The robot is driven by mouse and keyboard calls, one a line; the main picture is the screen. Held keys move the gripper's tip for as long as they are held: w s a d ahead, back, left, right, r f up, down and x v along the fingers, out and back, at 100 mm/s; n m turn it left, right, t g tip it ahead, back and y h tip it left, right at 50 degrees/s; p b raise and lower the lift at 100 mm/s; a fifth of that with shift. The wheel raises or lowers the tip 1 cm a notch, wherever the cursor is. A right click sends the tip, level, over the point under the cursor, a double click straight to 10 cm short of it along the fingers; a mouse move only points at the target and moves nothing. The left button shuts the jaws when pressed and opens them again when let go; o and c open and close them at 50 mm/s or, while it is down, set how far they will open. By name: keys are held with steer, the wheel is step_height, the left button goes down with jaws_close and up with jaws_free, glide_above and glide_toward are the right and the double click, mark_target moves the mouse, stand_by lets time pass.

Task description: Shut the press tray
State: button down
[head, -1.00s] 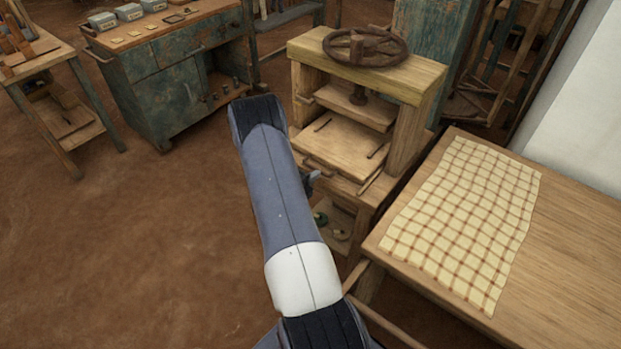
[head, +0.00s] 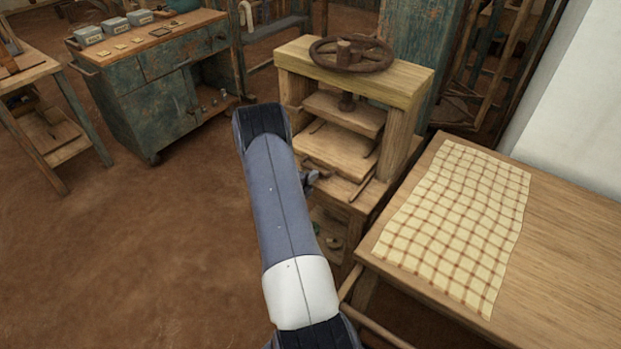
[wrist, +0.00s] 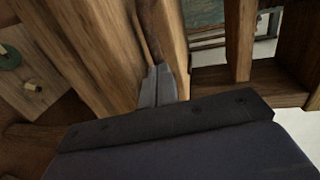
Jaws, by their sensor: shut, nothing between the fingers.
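The press tray (head: 335,152) is a flat pale wooden board low in the wooden press (head: 356,72). It sits between the posts, beneath the pressing board (head: 342,112). Its near left part is partly hidden by my arm. My gripper (head: 310,180) is at the tray's near edge, partly behind my arm. In the wrist view, my gripper (wrist: 158,86) is shut and empty, its tips against or very close to a dark brown wooden piece. I cannot tell whether they touch.
A table with a checked cloth (head: 458,225) stands close on the right. A dark handwheel (head: 350,55) tops the press. A worn green cabinet (head: 165,95) stands at the back left. The earth floor (head: 150,260) on the left is clear.

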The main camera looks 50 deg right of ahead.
steer(key=v, duration=1.4)
steer(key=shift+b, duration=0.35)
steer(key=x, duration=1.3)
steer(key=shift+d+p, duration=0.1)
steer(key=shift+p, duration=0.25)
steer(key=shift+d, duration=0.45)
